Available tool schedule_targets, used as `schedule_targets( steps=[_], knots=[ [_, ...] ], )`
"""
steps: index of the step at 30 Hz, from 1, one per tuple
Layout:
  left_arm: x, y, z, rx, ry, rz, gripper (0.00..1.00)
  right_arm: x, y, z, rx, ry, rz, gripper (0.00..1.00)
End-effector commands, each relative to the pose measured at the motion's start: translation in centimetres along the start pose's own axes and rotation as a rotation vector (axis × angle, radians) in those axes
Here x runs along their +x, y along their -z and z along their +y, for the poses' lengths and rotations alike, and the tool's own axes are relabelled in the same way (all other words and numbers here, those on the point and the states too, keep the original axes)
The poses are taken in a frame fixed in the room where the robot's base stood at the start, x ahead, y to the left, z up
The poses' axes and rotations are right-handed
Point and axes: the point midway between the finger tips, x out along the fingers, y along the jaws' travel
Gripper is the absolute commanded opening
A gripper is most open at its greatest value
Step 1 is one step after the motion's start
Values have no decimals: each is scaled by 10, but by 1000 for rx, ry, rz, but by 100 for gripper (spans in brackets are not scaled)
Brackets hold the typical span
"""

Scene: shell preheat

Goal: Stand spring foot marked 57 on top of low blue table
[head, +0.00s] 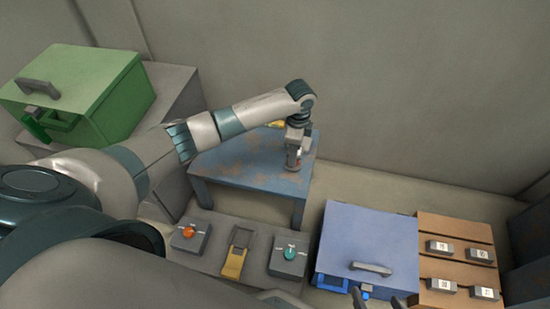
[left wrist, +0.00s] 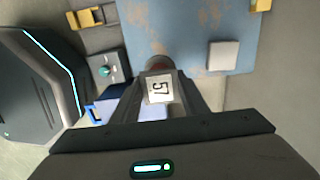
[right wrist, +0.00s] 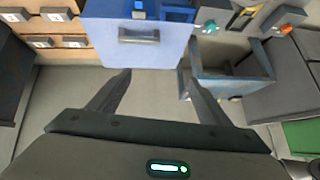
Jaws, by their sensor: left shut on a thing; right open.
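The low blue table (head: 240,165) has a worn, rust-patched top and stands at the back centre; its top also shows in the left wrist view (left wrist: 185,20). My left gripper (head: 296,148) reaches over its right part. In the left wrist view the spring foot marked 57 (left wrist: 159,88) is between the shut fingers, its white label facing the camera and a dark reddish round part beyond it. I cannot tell whether its lower end touches the tabletop. My right gripper (right wrist: 157,77) is open and empty, near the blue box with a handle.
A pale grey block (left wrist: 223,55) and a yellow item (head: 275,124) are on the table. In front stand an orange-knob box (head: 189,236), a yellow switch (head: 236,252) and a green-knob box (head: 289,257). The blue box (head: 365,235) and wooden rack (head: 455,231) with labelled blocks are right.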

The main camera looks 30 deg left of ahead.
Motion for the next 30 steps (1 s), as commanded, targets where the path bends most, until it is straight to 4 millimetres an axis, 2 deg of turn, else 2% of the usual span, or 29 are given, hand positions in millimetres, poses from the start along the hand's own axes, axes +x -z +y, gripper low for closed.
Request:
schedule_targets(
  steps=[1, 6, 12, 24, 30],
  knots=[
    [8, -12, -2, -2, 0, -2, 8, 2, 0, -1, 2, 4, 8, 72],
    [26, -41, -8, -3, 0, 0, 8, 2, 9, -9, -1, 23, 66, 72],
    [36, -60, -12, -1, 1, 1, 8, 3, 23, -12, -10, 26, 136, 72],
    [38, -62, -12, 0, 1, 2, 8, 4, 25, -12, -11, 26, 147, 72],
    [55, -62, -12, -1, -1, 1, 8, 5, 38, -16, -20, 31, 218, 72]
  ],
)
